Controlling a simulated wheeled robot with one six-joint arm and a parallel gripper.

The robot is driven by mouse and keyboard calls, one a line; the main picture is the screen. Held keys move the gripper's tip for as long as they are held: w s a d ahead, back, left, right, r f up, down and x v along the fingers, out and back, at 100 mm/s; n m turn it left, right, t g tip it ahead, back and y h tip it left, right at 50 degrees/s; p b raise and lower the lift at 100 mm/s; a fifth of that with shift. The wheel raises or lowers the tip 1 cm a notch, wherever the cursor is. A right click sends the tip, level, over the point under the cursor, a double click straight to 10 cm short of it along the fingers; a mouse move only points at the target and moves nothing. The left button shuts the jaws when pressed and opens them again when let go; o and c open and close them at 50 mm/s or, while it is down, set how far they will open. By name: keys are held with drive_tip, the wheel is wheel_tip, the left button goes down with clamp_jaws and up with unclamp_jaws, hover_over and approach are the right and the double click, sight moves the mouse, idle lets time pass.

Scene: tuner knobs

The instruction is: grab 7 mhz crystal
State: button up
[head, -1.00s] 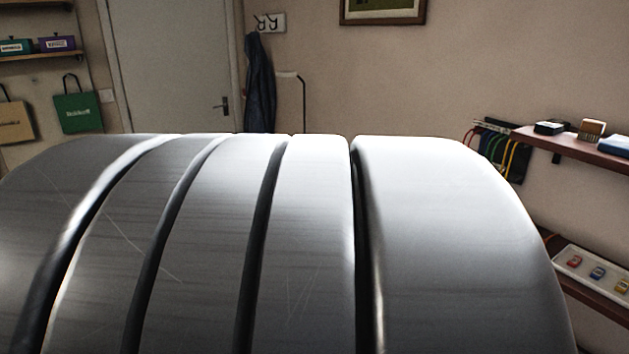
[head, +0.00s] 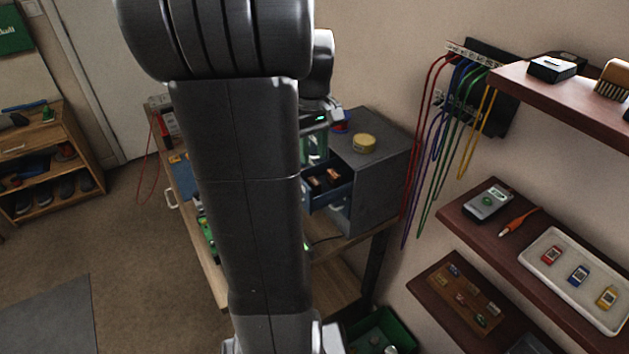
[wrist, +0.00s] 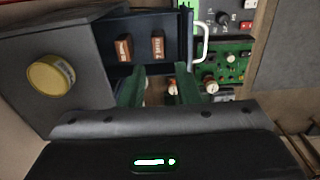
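In the head view my arm hides part of the bench.
Two brown blocks, a left one (wrist: 124,48) and a right one (wrist: 158,47), lie in the drawer. A grey cabinet (head: 385,180) carries a yellow round tin (head: 364,143). Coloured cables (head: 440,150) hang on the wall. A wooden board (head: 465,300) with small parts sits below the tray.

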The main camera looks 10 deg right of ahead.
sight(314, 181)
wheel_tip(314, 181, down, 10)
drive_tip(key=shift+d+f+p, duration=0.1)
drive_tip(key=shift+f+p, duration=0.05)
drive_tip(key=shift+p, duration=0.4)
drive_tip(key=shift+c, duration=0.4)
clamp_jaws()
